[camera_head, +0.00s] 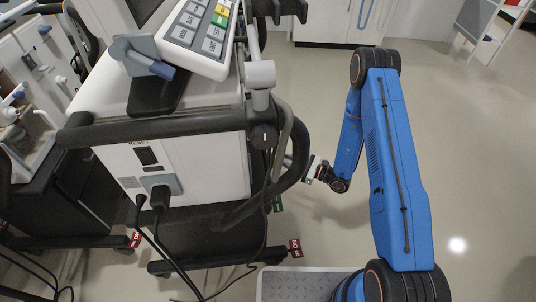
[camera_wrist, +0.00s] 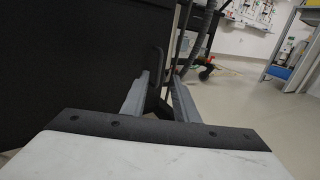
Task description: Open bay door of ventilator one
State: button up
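The ventilator (camera_head: 218,165) in front of me has a white body on a dark wheeled base, with a black rail around it. I cannot read which number it carries. My gripper (camera_head: 311,168) is at its right side, by the black curved rail, and is small there. In the wrist view a large dark panel (camera_wrist: 70,60) fills the left, and a black upright handle (camera_wrist: 157,60) stands at its right edge. My gripper's two grey fingers (camera_wrist: 160,82) are apart, with the handle in line between them. I cannot tell whether they touch it. The bay door's state is unclear.
A tilted keypad (camera_head: 199,32) sits on top of the ventilator. Black cables (camera_head: 158,205) hang from its front. Another dark cart (camera_head: 70,210) stands at the left. A grey textured plate (camera_head: 290,285) lies at the bottom. Floor on the right (camera_head: 480,160) is clear.

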jog(key=x, duration=0.9)
grip_shut()
jog(key=shift+s, duration=0.1)
dwell(1.2)
